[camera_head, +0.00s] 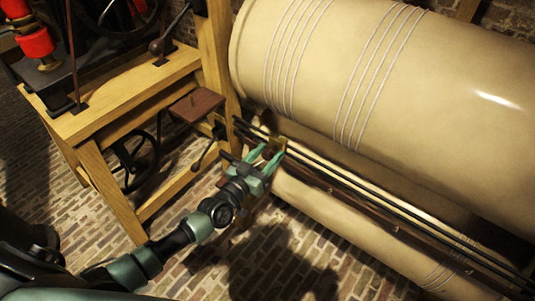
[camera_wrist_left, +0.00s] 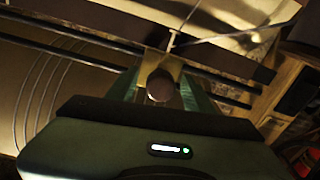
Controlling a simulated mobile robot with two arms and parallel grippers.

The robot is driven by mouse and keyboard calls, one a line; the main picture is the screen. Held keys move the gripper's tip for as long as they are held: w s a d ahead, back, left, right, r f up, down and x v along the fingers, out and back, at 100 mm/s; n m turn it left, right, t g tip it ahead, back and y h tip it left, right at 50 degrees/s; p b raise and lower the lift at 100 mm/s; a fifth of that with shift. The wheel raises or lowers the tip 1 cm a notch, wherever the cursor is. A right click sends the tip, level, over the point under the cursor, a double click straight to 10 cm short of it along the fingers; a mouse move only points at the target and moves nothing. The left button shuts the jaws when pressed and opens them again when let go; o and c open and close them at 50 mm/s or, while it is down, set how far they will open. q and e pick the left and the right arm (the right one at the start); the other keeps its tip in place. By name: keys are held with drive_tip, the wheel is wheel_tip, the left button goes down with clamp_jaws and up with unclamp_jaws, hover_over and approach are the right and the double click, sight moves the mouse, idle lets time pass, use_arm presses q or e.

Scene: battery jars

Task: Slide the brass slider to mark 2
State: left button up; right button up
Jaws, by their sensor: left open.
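The brass slider (camera_head: 280,145) sits on the dark twin rods (camera_head: 350,182) near their left end, in front of the big cream cylinder. In the left wrist view the slider's brass plate (camera_wrist_left: 160,62) straddles the two rods, with a round knob (camera_wrist_left: 161,86) facing me. My left gripper (camera_head: 268,155) is open at the slider. Its green fingers stand on either side of the knob in the wrist view (camera_wrist_left: 160,92); I cannot tell whether they touch it. Small brass spots (camera_head: 330,189) show along the wooden rail, but no number is legible. My right gripper is not in view.
The large cream cylinder (camera_head: 400,80) with bands of cord lies just behind the rods, with another cream cylinder (camera_head: 330,210) below. A wooden frame (camera_head: 130,100) with a small brown block (camera_head: 197,105) stands at left. The brick floor (camera_head: 210,265) is open in front.

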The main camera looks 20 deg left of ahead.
use_arm(q)
drive_tip(key=shift+c, duration=0.3)
clamp_jaws()
idle(1.1)
